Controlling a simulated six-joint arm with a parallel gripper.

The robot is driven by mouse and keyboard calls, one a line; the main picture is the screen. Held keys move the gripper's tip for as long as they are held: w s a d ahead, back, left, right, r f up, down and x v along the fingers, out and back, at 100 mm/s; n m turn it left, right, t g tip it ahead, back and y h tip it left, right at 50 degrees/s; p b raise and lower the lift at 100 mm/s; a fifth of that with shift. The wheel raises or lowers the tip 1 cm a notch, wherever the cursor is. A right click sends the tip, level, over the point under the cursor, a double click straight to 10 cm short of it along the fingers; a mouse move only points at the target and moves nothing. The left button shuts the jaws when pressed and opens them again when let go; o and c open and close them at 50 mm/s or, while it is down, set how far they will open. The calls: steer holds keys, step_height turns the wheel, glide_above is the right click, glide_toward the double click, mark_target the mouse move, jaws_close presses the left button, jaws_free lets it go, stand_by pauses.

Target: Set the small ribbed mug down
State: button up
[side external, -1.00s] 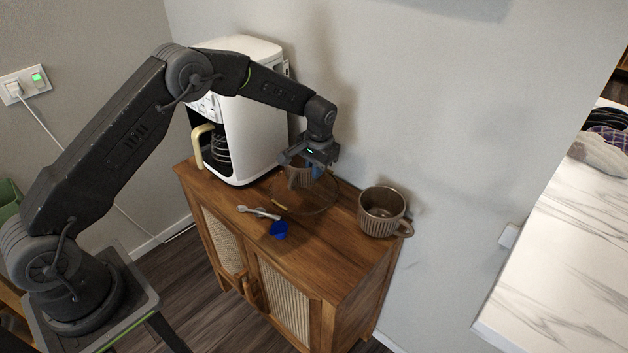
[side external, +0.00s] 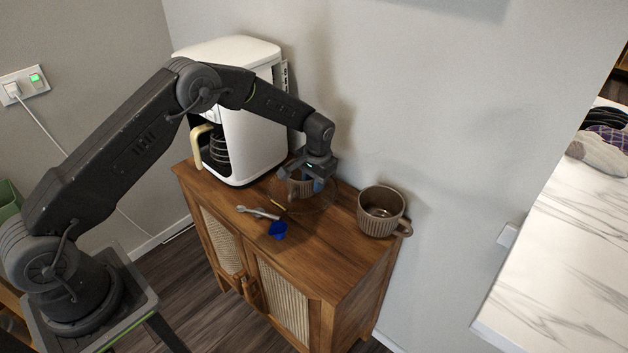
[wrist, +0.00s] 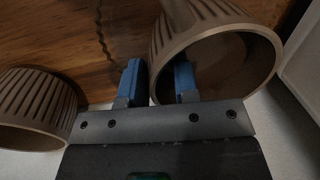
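The small ribbed mug (side external: 298,189) stands under my gripper (side external: 305,180), within the outline of a clear round dish (side external: 325,205) on the wooden cabinet top. In the wrist view the ribbed mug (wrist: 240,65) shows its brown rim and hollow inside. My gripper (wrist: 160,82) has two blue fingers, set apart with a gap wider than the mug's wall. The right finger is inside the mug's mouth and the left one is outside the wall. The mug's base is hard to see through the dish, so its exact contact is unclear.
A larger ribbed mug (side external: 381,213) stands to the right, also in the wrist view (wrist: 35,105). A white coffee maker (side external: 255,135) stands at the left. A spoon (side external: 257,213) and a blue scoop (side external: 278,230) lie in front. The wall is close behind.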

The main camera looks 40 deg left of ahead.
steer(key=shift+o, duration=0.5)
steer(key=shift+r, duration=0.1)
steer(key=s+d+r+t, duration=0.1)
steer(key=s+r, duration=0.2)
steer(key=r, duration=0.9)
steer(key=s+d+r, duration=0.1)
steer(key=s+r, duration=0.2)
steer(key=r, duration=0.8)
steer(key=s+r+t, duration=0.2)
steer(key=s+r, duration=0.5)
steer(key=s, duration=0.3)
steer(key=s+t+h, duration=0.1)
steer(key=s+t, duration=0.1)
steer(key=s, duration=1.7)
steer(key=shift+d+t, duration=0.3)
steer(key=shift+d, duration=0.15)
steer(key=shift+f, duration=0.1)
